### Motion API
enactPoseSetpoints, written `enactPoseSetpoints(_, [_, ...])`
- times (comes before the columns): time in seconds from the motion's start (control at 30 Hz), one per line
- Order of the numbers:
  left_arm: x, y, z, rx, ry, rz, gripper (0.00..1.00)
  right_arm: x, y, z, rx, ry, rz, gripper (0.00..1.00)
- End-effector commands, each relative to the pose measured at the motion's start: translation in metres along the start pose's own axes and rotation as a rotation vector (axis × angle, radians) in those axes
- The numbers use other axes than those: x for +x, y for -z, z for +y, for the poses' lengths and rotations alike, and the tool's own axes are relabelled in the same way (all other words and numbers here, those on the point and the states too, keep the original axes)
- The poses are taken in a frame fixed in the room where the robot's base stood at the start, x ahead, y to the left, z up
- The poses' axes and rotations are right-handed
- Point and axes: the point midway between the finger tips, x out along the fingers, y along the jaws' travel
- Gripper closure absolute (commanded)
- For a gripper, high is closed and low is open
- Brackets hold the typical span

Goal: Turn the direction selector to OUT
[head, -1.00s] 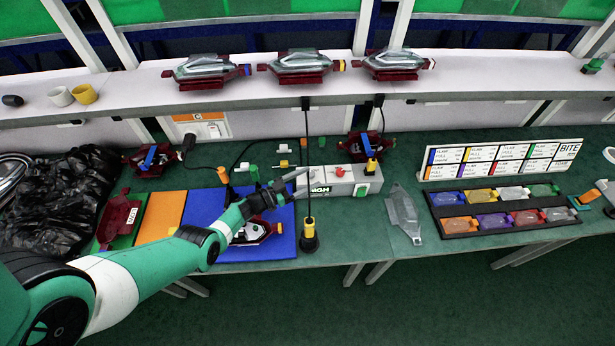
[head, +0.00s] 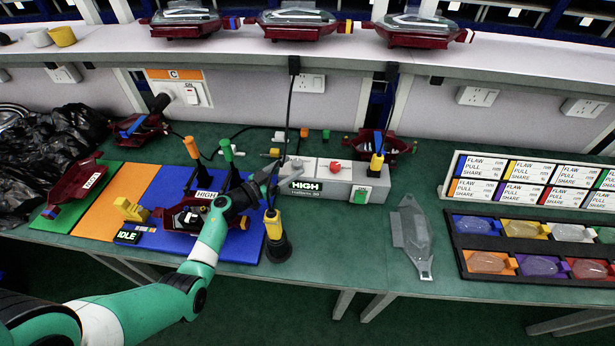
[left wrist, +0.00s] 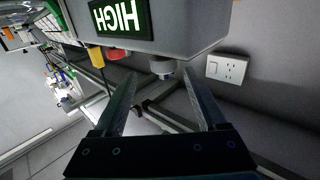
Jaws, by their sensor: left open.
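A grey control box (head: 325,185) stands on the bench with a lit HIGH display (head: 306,186); the display also shows, upside down, in the left wrist view (left wrist: 118,17). A red knob (head: 335,166) is on its top, and a green button (head: 360,195) on its front. In the left wrist view a grey round knob (left wrist: 162,68) projects from the box near one end. My left gripper (head: 281,165) is open at the box's left end, its fingertips on either side of the grey knob in the wrist view. Contact and the selector's markings cannot be told.
A yellow-and-black upright lamp tool (head: 276,235) stands just below the gripper. A clear lamp cover (head: 411,235) lies right of the box. A blue mat (head: 240,245) holds a dark red lamp housing (head: 185,215). A shelf (head: 330,53) with several lamps runs behind.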

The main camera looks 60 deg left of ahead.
Motion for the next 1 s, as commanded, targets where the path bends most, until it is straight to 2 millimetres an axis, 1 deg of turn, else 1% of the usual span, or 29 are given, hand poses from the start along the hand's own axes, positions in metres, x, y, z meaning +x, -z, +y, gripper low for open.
enactPoseSetpoints(0.03, [-0.001, -0.010, -0.001, 0.000, 0.002, 0.000, 0.26, -0.007, -0.006, 0.000, 0.001, 0.001, 0.002, 0.50])
enactPoseSetpoints(0.17, [-0.001, -0.008, -0.001, -0.001, 0.002, 0.000, 0.26, -0.006, -0.004, -0.001, 0.001, 0.001, 0.002, 0.50])
enactPoseSetpoints(0.27, [0.003, -0.009, -0.001, -0.001, 0.001, 0.000, 0.26, -0.007, -0.006, 0.000, 0.001, 0.001, 0.003, 0.50])
enactPoseSetpoints(0.37, [0.015, -0.011, -0.001, -0.001, 0.000, 0.001, 0.26, -0.014, -0.013, 0.000, 0.001, 0.001, 0.002, 0.50])
enactPoseSetpoints(0.6, [0.058, -0.013, -0.001, 0.000, 0.000, 0.002, 0.26, -0.037, -0.034, 0.000, 0.001, 0.000, 0.001, 0.50])
enactPoseSetpoints(0.7, [0.069, -0.011, -0.001, -0.001, 0.000, 0.000, 0.26, -0.042, -0.038, 0.000, 0.001, 0.000, 0.001, 0.50])
enactPoseSetpoints(0.8, [0.074, -0.009, -0.001, -0.002, 0.001, -0.001, 0.26, -0.043, -0.039, 0.000, 0.000, 0.000, 0.001, 0.50])
enactPoseSetpoints(1.0, [0.075, -0.007, -0.001, -0.002, 0.002, -0.001, 0.26, -0.041, -0.038, 0.000, 0.001, 0.000, 0.001, 0.50])
